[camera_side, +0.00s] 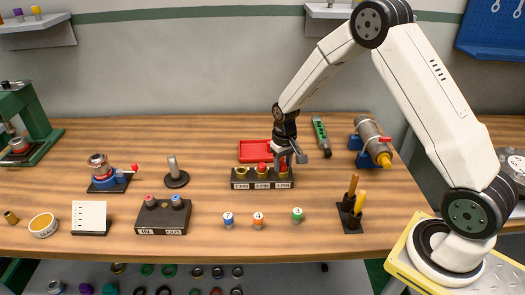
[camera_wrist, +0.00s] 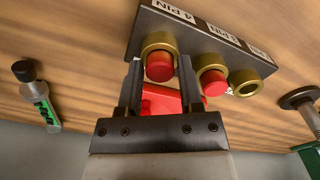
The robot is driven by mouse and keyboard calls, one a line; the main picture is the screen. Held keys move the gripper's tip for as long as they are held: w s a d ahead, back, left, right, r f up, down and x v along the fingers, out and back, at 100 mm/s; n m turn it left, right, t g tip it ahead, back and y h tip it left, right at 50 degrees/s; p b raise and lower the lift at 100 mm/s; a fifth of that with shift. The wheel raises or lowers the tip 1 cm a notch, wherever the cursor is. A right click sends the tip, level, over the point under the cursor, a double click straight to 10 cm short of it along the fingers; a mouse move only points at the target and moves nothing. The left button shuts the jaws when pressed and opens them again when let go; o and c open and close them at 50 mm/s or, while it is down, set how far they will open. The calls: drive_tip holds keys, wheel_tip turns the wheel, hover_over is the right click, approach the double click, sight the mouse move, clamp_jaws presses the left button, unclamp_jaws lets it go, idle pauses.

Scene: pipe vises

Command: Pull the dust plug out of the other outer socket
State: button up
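A dark socket block (camera_side: 237,185) with three brass sockets stands mid-table; it also shows in the wrist view (camera_wrist: 215,45). A red dust plug (camera_wrist: 159,66) sits in the outer socket above the "4 PIN" label, at the left in the wrist view. A second red plug (camera_wrist: 213,83) sits in the middle socket. The other outer socket (camera_wrist: 247,84), at the right in the wrist view, has no plug in it. My gripper (camera_wrist: 161,68) is open, its fingers on either side of the "4 PIN" socket, with small gaps visible. It also shows in the side view (camera_side: 290,160).
A red tray (camera_side: 255,144) lies right behind the block. A green device (camera_side: 320,136) and a pipe vise (camera_side: 369,138) stand to the right. Small coloured-top cylinders (camera_side: 258,221) stand in front. A pen holder (camera_side: 350,222) is at front right.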

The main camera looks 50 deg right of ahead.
sight(283, 165)
clamp_jaws()
drive_tip(key=shift+c, duration=0.5)
unclamp_jaws()
clamp_jaws()
drive_tip(key=shift+r, duration=0.7)
drive_tip(key=shift+r, duration=1.75)
